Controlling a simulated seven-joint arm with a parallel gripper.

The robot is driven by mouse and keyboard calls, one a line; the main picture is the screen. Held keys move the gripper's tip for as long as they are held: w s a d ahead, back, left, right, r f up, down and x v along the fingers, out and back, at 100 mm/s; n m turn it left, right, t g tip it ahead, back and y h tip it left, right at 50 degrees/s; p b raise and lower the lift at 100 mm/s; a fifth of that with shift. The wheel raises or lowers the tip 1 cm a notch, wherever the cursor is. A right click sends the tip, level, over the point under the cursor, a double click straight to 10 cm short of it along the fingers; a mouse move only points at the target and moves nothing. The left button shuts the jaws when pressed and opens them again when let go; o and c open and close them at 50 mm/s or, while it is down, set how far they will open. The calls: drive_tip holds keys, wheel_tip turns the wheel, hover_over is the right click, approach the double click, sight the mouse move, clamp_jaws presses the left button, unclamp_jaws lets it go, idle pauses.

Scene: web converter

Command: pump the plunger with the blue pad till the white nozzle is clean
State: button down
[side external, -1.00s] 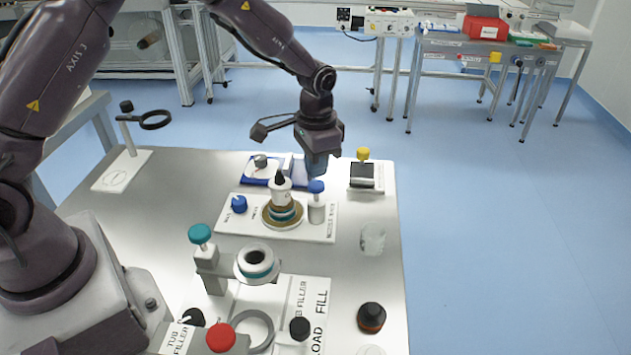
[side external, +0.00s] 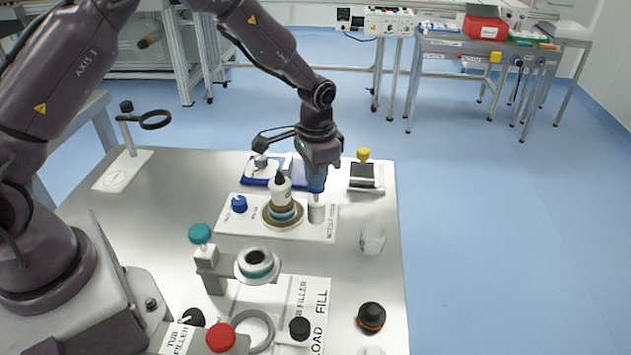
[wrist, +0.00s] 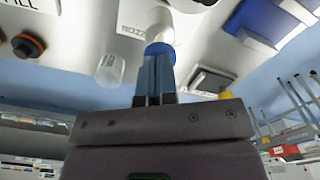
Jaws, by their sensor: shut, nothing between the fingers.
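The plunger (side external: 317,212) is a white upright cylinder at the right end of the white nozzle station plate. My gripper (side external: 317,186) is shut with nothing held, pointing down right on top of the plunger. The blue pad (wrist: 160,48) shows in the wrist view right at the tips of my blue fingers (wrist: 157,60), and they appear to touch. In the side view the pad blends with the fingers. The white nozzle (side external: 281,190) stands just left of the plunger on a round gold and teal base; its tip is dark.
A blue knob (side external: 239,204) sits at the plate's left. A blue tray (side external: 262,170) lies behind the nozzle, and a yellow-knobbed block (side external: 363,176) behind right.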

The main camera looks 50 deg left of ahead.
drive_tip(key=shift+f, duration=1.05)
drive_tip(key=shift+r, duration=2.2)
wheel_tip(320, 180, up, 6)
